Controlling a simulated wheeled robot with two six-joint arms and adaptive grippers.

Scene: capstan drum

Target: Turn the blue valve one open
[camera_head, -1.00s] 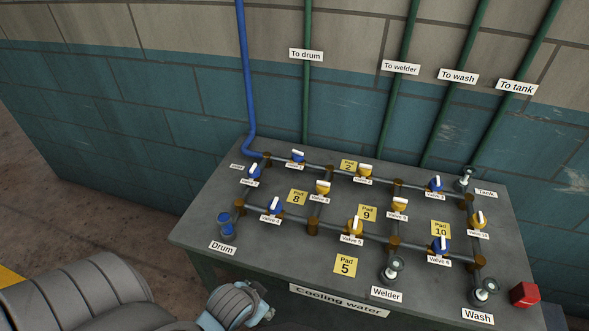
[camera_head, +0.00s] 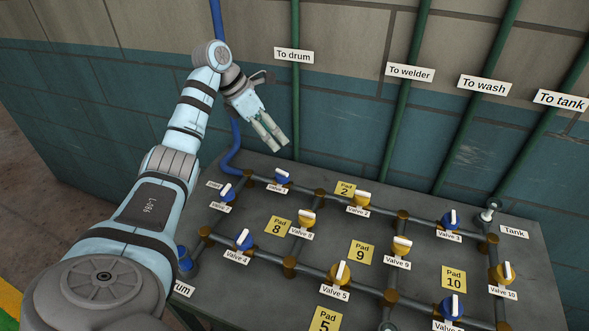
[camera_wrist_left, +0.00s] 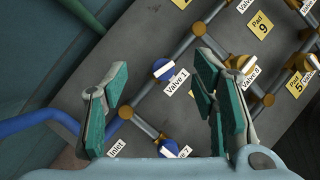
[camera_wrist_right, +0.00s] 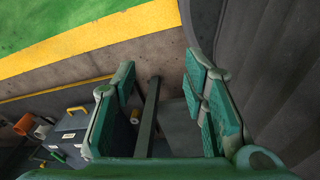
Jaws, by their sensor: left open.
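Valve 1 (camera_head: 283,176) is a blue knob with a white handle bar on the back pipe of the panel, near its left end. It also shows in the left wrist view (camera_wrist_left: 163,69), between and beyond the fingers. My left gripper (camera_head: 276,142) is open and empty, above and behind valve 1, and touches nothing that I can see. In the left wrist view its green-padded fingers (camera_wrist_left: 160,105) are wide apart. My right gripper (camera_wrist_right: 165,105) is open and empty, away from the panel over the floor.
Other blue and yellow valves stand close by, such as valve 2 (camera_head: 360,199), valve 8 (camera_head: 306,217) and valve 4 (camera_head: 243,239). A blue pipe (camera_head: 232,155) rises at the panel's back left. The wall (camera_head: 350,140) stands close behind the panel.

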